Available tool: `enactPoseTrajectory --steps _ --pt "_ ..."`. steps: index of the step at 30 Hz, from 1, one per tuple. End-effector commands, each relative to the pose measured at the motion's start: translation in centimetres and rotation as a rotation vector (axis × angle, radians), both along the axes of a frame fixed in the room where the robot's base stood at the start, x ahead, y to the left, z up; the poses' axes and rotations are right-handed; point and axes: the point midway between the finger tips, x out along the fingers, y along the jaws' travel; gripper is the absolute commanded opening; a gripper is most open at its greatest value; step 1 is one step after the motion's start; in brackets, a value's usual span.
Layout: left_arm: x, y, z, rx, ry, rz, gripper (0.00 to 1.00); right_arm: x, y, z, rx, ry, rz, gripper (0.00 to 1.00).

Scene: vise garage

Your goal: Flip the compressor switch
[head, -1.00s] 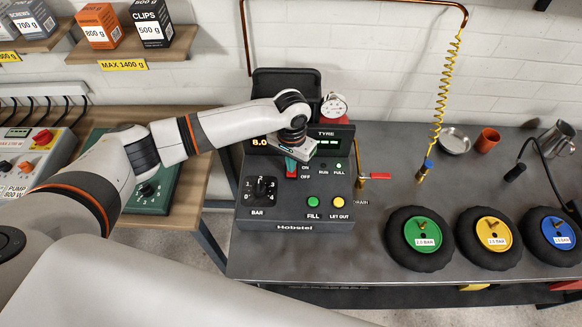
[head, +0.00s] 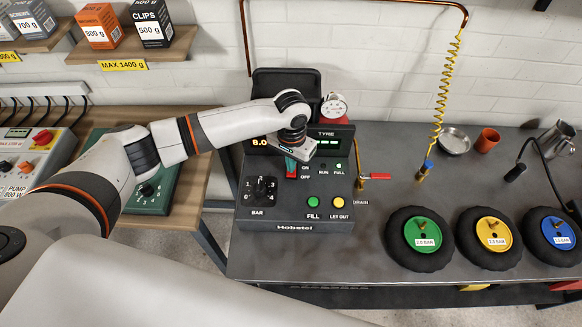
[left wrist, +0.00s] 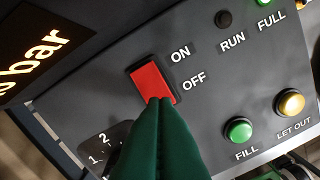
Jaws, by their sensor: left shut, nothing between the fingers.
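The compressor (head: 295,213) is a dark console on the grey bench, labelled Hobstei. Its red switch (left wrist: 152,83) sits beside the ON and OFF labels; in the head view the switch (head: 291,174) is partly covered by my gripper. My left gripper (left wrist: 162,103) is shut and empty, its green fingertips at the lower, OFF-side end of the switch. Whether they touch it I cannot tell. In the head view my left gripper (head: 291,164) points down at the panel. The FULL lamp is lit green and the RUN lamp is dark. My right gripper is not in view.
The panel also bears a BAR dial (head: 262,189), a green FILL button (head: 313,202) and a yellow LET OUT button (head: 338,202). A red-handled drain valve (head: 375,176) stands right of the console. Several labelled tyres, including a green-hubbed one (head: 420,250), lie farther right.

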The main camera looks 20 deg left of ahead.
Motion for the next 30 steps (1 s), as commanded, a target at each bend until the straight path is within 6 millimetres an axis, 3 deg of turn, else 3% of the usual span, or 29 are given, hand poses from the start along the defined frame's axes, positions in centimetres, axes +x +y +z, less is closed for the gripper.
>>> enactPoseTrajectory --steps 30 --pt "0.01 0.00 -0.84 0.000 0.000 0.001 0.00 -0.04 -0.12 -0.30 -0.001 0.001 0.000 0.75"
